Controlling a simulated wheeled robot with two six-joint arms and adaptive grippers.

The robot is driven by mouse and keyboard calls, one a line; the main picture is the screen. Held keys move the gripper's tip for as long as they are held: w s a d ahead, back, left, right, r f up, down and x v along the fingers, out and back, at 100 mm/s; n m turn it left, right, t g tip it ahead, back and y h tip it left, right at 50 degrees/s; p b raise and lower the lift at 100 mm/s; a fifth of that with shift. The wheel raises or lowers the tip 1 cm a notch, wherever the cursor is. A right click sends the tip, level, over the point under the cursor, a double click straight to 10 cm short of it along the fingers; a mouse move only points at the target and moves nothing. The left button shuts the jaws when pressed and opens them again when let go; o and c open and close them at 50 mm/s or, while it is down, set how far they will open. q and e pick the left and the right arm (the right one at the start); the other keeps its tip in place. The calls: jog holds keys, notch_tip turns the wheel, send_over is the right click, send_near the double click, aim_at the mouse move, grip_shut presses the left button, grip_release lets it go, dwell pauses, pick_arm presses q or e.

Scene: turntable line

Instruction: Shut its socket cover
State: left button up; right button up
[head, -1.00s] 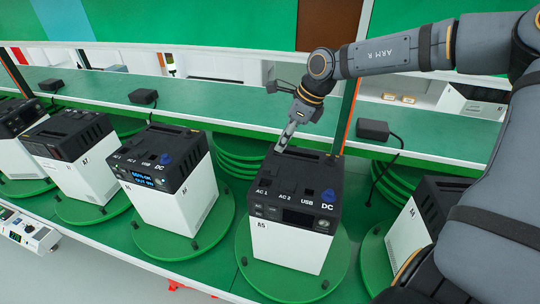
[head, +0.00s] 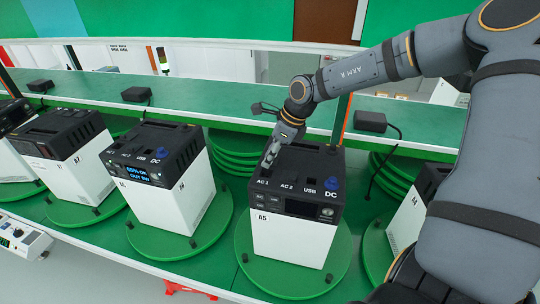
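The power unit marked A5 (head: 293,240) has a white body and a black top, and stands on a green turntable plate. Its top edge carries the labels AC 1, AC 2, USB and DC. A blue cap (head: 331,183) sits above the DC label. My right gripper (head: 267,164) reaches down from behind onto the unit's top left, just behind the AC 1 label. Its fingers look closed together, with nothing visible between them. They hide the AC 1 socket area, and I cannot tell whether they touch a cover. My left gripper is not in view.
A neighbouring unit (head: 164,204) with a lit blue display stands to the left, with more units beyond. Another unit (head: 407,222) stands to the right, partly behind my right arm. Black adapters (head: 370,121) with cables sit on the green shelf behind.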

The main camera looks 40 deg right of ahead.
jog(key=shift+w, duration=0.1)
jog(key=shift+c, duration=1)
jog(key=shift+w+d+f, duration=0.1)
jog(key=shift+c, duration=1.2)
grip_shut()
jog(key=b, duration=0.1)
jog(key=s+a+b, duration=0.1)
jog(key=shift+s+a+f+b, duration=0.1)
jog(key=shift+a+f+b, duration=0.2)
jog(key=shift+f+b, duration=0.1)
jog(key=s+a+b, duration=0.2)
jog(key=a, duration=0.1)
jog(key=shift+s+r, duration=0.3)
jog(key=shift+r, duration=0.1)
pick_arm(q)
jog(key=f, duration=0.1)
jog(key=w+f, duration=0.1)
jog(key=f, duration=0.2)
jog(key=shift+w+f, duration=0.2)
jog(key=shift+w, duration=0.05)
pick_arm(e)
jog(key=shift+d, duration=0.15)
jog(key=o, duration=0.6)
grip_release()
jog(key=shift+a, duration=0.2)
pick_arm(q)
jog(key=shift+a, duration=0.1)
